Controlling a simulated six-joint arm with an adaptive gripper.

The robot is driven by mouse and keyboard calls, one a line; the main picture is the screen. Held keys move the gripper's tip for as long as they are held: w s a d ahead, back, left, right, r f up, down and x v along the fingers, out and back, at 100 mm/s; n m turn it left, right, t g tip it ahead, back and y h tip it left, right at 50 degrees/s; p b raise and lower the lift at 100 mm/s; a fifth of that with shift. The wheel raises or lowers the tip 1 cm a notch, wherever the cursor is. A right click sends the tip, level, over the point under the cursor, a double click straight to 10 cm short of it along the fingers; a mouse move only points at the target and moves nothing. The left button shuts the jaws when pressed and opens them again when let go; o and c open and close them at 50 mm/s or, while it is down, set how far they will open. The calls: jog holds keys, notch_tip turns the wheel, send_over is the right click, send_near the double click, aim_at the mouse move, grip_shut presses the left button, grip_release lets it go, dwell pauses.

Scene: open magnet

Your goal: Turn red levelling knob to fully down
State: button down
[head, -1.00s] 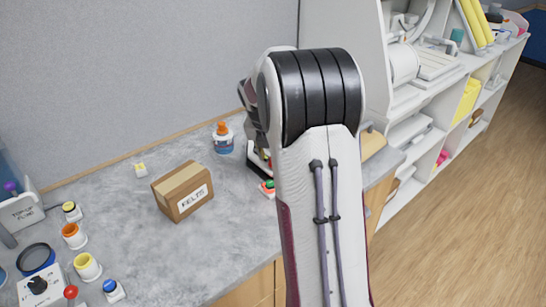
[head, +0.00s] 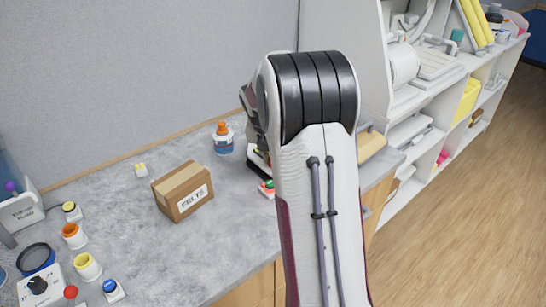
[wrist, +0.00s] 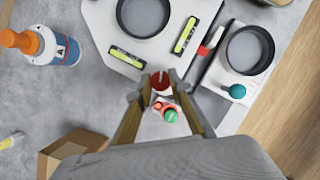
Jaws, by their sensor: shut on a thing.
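In the wrist view, the red levelling knob (wrist: 160,83) sits at the near point of a white levelling plate (wrist: 105,24). My gripper (wrist: 160,79) has its two fingertips closed on either side of the knob. The plate carries a dark ring and two yellow-green spirit levels, one at its left (wrist: 127,57) and one at its right (wrist: 186,35). In the head view my arm hides the knob and gripper.
A small red and green piece (wrist: 170,114) lies just below my fingertips. An orange-capped bottle (head: 223,138) and a cardboard box (head: 183,191) stand left of my arm.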

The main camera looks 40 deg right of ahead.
jog(key=shift+m, duration=0.6)
jog(key=shift+w+a+m+g+h, duration=0.15)
jog(key=shift+m+g, duration=0.4)
jog(key=shift+m, duration=0.6)
jog(key=shift+d+m+g+h, duration=0.1)
jog(key=shift+m+g+h, duration=0.15)
jog(key=shift+m+g, duration=0.6)
jog(key=shift+m, duration=0.5)
jog(key=c, duration=1.8)
grip_release()
jog(key=shift+n+t, duration=0.4)
jog(key=shift+n, duration=0.2)
jog(key=shift+s+n+t+y, duration=0.15)
jog(key=shift+n+t, duration=0.35)
jog(key=shift+n, duration=0.7)
jog(key=shift+s+n+t+y, duration=0.1)
jog(key=shift+n+t+y, duration=0.3)
jog(key=shift+n, duration=0.8)
